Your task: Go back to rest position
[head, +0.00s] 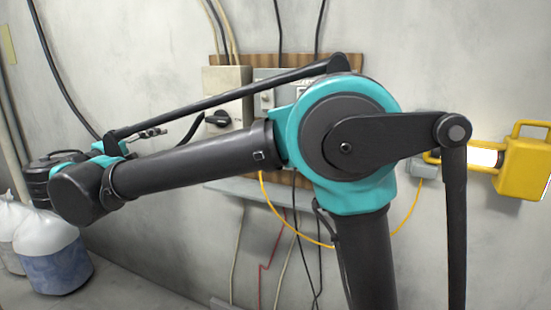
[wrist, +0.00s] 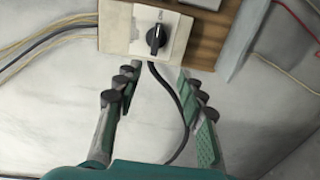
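My gripper (wrist: 159,73) shows in the wrist view with its two fingers apart and nothing held between them. Behind the gap are a pale wall and a black cable (wrist: 172,90). Past the fingertips is a beige switch box (wrist: 122,28) with a black rotary knob (wrist: 156,38); the distance to it is hard to judge. In the head view my arm is bent and reaches across to the left, and my gripper is small and partly hidden behind my arm.
A wooden board (head: 262,61) on the concrete wall carries the switch box (head: 222,80) and grey boxes. A yellow work lamp (head: 522,168) is at the right. Cables hang along the wall.

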